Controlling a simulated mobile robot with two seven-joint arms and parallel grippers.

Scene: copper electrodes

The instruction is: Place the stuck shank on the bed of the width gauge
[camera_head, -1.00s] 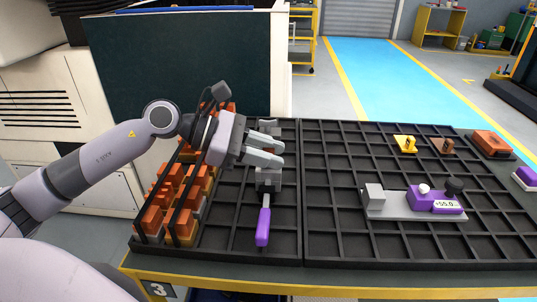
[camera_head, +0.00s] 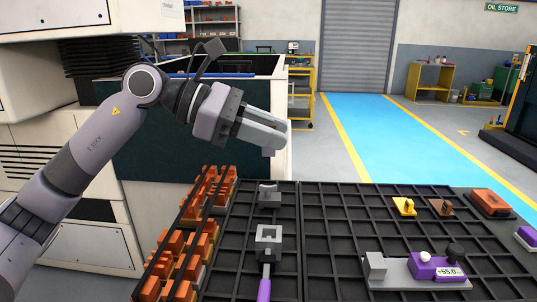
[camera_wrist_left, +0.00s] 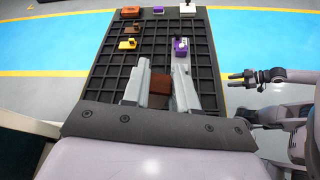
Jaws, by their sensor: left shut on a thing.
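My left gripper (camera_head: 272,137) is shut and raised above the far left part of the black grid table. In the left wrist view a brown block (camera_wrist_left: 160,88), which I take to be the stuck shank, sits between its fingers. In the head view the fingers hide most of it. The width gauge (camera_head: 438,267) lies at the right front, with a grey bed (camera_head: 405,272), a purple slider and a display. It also shows in the left wrist view (camera_wrist_left: 180,47), well ahead of the fingers. A dark gripper, apparently my right one (camera_wrist_left: 232,80), shows small at the right there.
A rack of orange-copper blocks (camera_head: 190,245) stands at the left. A grey square socket tool (camera_head: 268,240) with a purple handle and a small grey holder (camera_head: 269,195) stand near. Yellow (camera_head: 404,206) and brown (camera_head: 440,206) pieces lie behind the gauge. The middle grid is clear.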

